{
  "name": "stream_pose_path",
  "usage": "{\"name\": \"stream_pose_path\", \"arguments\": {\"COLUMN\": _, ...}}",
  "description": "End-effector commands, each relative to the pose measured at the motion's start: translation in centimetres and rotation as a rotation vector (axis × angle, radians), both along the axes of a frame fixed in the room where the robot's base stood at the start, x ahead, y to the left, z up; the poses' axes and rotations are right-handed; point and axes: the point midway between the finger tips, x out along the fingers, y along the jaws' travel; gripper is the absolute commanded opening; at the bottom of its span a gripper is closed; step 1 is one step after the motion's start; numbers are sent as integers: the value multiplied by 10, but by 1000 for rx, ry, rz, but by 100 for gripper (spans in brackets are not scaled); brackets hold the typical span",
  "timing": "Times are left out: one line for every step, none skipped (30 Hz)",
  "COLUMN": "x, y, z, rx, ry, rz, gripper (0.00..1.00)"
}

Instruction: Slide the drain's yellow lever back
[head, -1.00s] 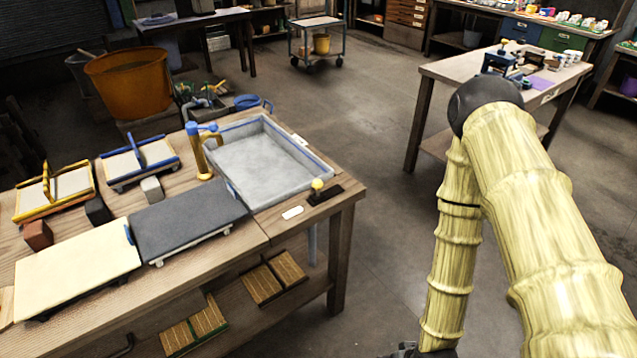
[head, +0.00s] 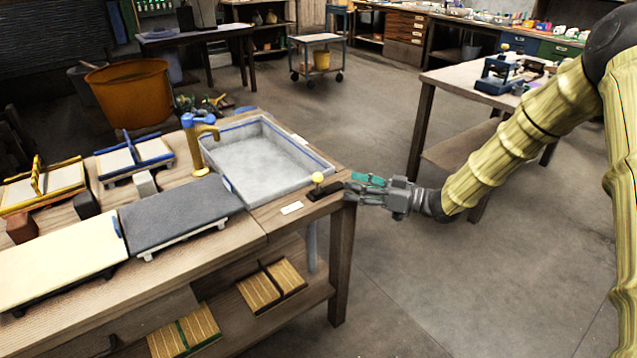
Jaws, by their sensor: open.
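The drain's lever has a round yellow knob (head: 318,178) standing on a dark slotted plate (head: 325,190) at the right front corner of the wooden table, beside the vat. My gripper (head: 352,186) is at the table's right edge, just right of the lever plate, pointing left toward the knob. Its fingers, with green pads, are open and look empty. In this view it seems a little apart from the knob; whether it touches the plate or table edge I cannot tell.
A grey vat (head: 262,155) with blue trim sits behind the lever, with a yellow tap (head: 196,148) at its left. A white label (head: 291,208) lies left of the plate. The table (head: 262,222) has a shelf below. Open floor lies to the right.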

Motion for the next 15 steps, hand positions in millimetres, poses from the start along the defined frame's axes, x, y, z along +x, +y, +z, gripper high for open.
{"name": "stream_pose_path", "arguments": {"x": 1, "y": 1, "z": 2, "rx": 2, "ry": -5, "rz": 6, "gripper": 49}}
{"name": "stream_pose_path", "arguments": {"x": 2, "y": 2, "z": 3, "rx": 2, "ry": -7, "rz": 8, "gripper": 49}}
{"name": "stream_pose_path", "arguments": {"x": 2, "y": 5, "z": 3, "rx": 2, "ry": -8, "rz": 10, "gripper": 49}}
{"name": "stream_pose_path", "arguments": {"x": 3, "y": 7, "z": 3, "rx": 1, "ry": -8, "rz": 10, "gripper": 49}}
{"name": "stream_pose_path", "arguments": {"x": 4, "y": 10, "z": 3, "rx": 1, "ry": -8, "rz": 10, "gripper": 49}}
{"name": "stream_pose_path", "arguments": {"x": 6, "y": 14, "z": 3, "rx": 2, "ry": -7, "rz": 10, "gripper": 49}}
{"name": "stream_pose_path", "arguments": {"x": 7, "y": 18, "z": 3, "rx": 1, "ry": -7, "rz": 11, "gripper": 49}}
{"name": "stream_pose_path", "arguments": {"x": 8, "y": 22, "z": 3, "rx": 2, "ry": -7, "rz": 10, "gripper": 49}}
{"name": "stream_pose_path", "arguments": {"x": 10, "y": 28, "z": 3, "rx": 2, "ry": -6, "rz": 11, "gripper": 49}}
{"name": "stream_pose_path", "arguments": {"x": 12, "y": 33, "z": 2, "rx": 2, "ry": -6, "rz": 10, "gripper": 49}}
{"name": "stream_pose_path", "arguments": {"x": 14, "y": 37, "z": 2, "rx": 1, "ry": -6, "rz": 10, "gripper": 49}}
{"name": "stream_pose_path", "arguments": {"x": 16, "y": 44, "z": 2, "rx": 1, "ry": -7, "rz": 10, "gripper": 49}}
{"name": "stream_pose_path", "arguments": {"x": 18, "y": 49, "z": 2, "rx": 1, "ry": -7, "rz": 11, "gripper": 49}}
{"name": "stream_pose_path", "arguments": {"x": 19, "y": 53, "z": 3, "rx": 2, "ry": -7, "rz": 10, "gripper": 49}}
{"name": "stream_pose_path", "arguments": {"x": 22, "y": 59, "z": 3, "rx": 2, "ry": -7, "rz": 9, "gripper": 49}}
